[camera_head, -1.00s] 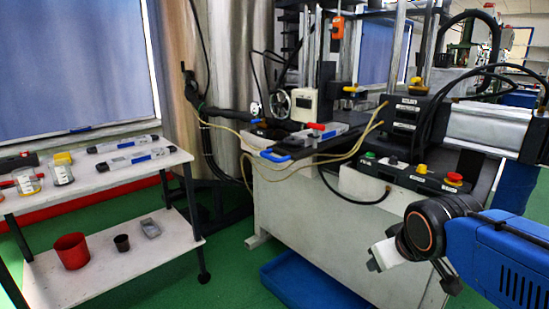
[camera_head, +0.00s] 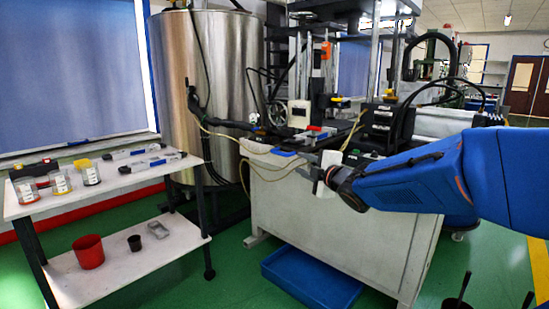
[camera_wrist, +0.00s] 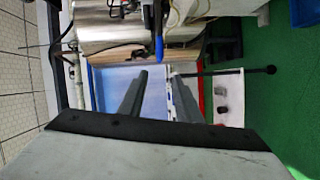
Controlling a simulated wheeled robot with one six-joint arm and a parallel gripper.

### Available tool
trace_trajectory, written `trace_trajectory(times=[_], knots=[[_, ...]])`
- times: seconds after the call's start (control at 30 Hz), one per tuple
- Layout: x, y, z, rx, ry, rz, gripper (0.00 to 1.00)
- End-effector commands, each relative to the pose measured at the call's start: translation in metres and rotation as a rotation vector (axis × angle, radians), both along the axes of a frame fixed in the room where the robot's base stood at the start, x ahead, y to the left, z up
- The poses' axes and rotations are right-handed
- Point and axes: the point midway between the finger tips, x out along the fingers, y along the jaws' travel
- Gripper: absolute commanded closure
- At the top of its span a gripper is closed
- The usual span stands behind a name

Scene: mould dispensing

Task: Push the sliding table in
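The sliding table (camera_head: 300,144) is a dark plate on top of the machine, with a blue handle (camera_head: 284,152) at its front edge and a red-and-grey mould (camera_head: 319,131) on it. My gripper (camera_head: 318,172) is to the right of the handle, in front of the machine, partly hidden by its own white body. In the wrist view its two grey fingers (camera_wrist: 158,76) are apart with nothing between them. A blue bar, seemingly the handle (camera_wrist: 159,49), shows beyond the fingertips, apart from them.
The white machine base (camera_head: 320,225) stands below, with a blue tray (camera_head: 312,280) on the floor before it. Hoses (camera_head: 250,160) hang beside the handle. A white shelf (camera_head: 125,180) with jars and tools stands left, before a steel tank (camera_head: 215,70). Green floor between them is clear.

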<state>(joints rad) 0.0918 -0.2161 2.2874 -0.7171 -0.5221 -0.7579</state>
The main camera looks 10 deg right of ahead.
Motion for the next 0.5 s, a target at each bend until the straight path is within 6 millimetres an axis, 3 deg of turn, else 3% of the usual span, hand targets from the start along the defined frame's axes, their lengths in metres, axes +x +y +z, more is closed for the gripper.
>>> trace_trajectory(times=[0.17, 0.5], knots=[[0.014, 0.004, -0.001, 0.000, -0.001, 0.003, 0.69], [0.063, 0.016, -0.005, 0.001, 0.000, 0.002, 0.69]])
